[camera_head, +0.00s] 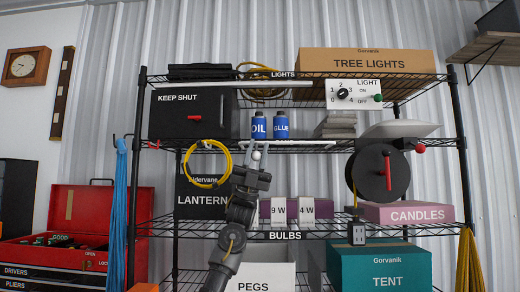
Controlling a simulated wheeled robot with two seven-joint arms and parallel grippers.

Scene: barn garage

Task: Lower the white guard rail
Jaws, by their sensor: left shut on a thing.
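The white guard rail (300,142) runs level along the front edge of the middle shelf, below the blue OIL bottle (258,125) and the blue GLUE bottle (281,125). A small pale knob (256,155) shows just under the rail, at the top of my left gripper (254,164). My left gripper reaches up from below and is shut on this knob; the fingers partly hide it. Whether the knob is joined to the rail is hard to tell. My right gripper is not in view.
A yellow cable loop (194,184) hangs just left of my gripper. The LANTERN box (200,200) and BULBS boxes (307,211) stand behind my arm on the shelf below. A black reel (366,175) with a red handle hangs at right. Space directly right of my gripper is fairly clear.

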